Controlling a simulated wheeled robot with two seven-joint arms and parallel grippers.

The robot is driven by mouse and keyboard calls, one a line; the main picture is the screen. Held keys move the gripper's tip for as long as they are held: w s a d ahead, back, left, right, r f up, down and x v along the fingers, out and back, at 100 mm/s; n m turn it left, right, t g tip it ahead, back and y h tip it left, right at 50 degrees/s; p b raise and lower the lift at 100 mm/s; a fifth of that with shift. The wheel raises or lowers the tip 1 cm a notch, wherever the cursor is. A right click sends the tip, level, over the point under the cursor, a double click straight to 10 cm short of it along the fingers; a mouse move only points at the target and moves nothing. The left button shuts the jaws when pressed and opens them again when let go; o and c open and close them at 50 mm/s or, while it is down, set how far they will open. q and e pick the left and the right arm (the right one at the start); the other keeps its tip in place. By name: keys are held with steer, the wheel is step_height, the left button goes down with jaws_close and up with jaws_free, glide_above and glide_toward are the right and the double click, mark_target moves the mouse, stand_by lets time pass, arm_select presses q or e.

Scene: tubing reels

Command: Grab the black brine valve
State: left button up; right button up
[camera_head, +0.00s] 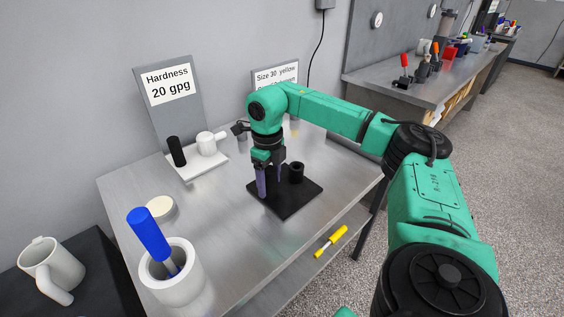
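A black upright cylinder (176,151) stands on a white tray (198,170) at the back left of the metal table, beside a white valve-like part (207,144). A second, short black cylinder (297,172) with a hollow top stands on a black square mat (287,203). I cannot tell for sure which black piece is the brine valve. My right gripper (270,181) points down over the mat, just left of the short black cylinder. Its purplish fingers are apart, with nothing seen between them. My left gripper is not in view.
A white cup (187,287) holding a blue-handled tool (149,235) stands at the front left, near a round pale disc (161,208). A sign reads "Hardness 20 gpg" (168,84); another sign (276,76) is partly hidden by my arm. A yellow screwdriver (331,241) lies near the table's front.

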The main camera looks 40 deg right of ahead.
jaws_close()
steer(key=shift+r, duration=0.1)
